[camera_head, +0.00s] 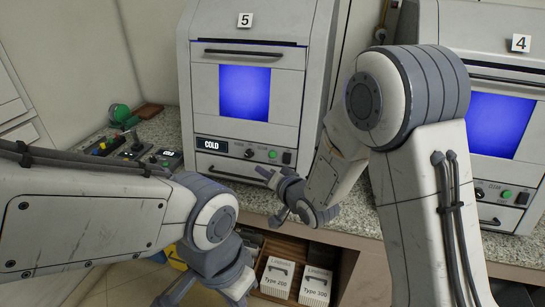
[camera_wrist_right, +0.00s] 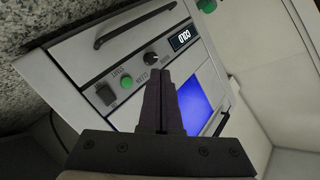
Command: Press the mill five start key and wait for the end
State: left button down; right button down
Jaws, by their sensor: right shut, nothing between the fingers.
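Mill five (camera_head: 247,45) is a pale grey cabinet with a "5" tag, a lit blue window and a display reading COLD (camera_head: 212,145). Its lower panel has a dark knob (camera_head: 249,153), a round green key (camera_head: 273,155) and a black switch (camera_head: 287,157). The right wrist view shows the green key (camera_wrist_right: 127,83) left of my fingertips. My right gripper (camera_head: 264,173) is shut and empty, just below and in front of this panel; I cannot tell whether it touches anything. My left gripper (camera_head: 215,285) hangs low at the bottom edge, its fingers unclear.
Machine "4" (camera_head: 503,60) stands to the right. Small tools and a green-topped item (camera_head: 120,113) lie on the speckled counter (camera_head: 160,128) at left. Below the counter, an open wooden compartment holds labelled boxes (camera_head: 277,277). My right forearm covers the space between the machines.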

aim_at(273, 154)
jog(key=shift+w, duration=0.1)
jog(key=w+d+f, duration=0.2)
jog(key=w, duration=0.6)
jog(key=shift+d, duration=0.3)
dwell(2.0)
jog(key=shift+w+d, duration=0.1)
jog(key=shift+w, duration=0.25)
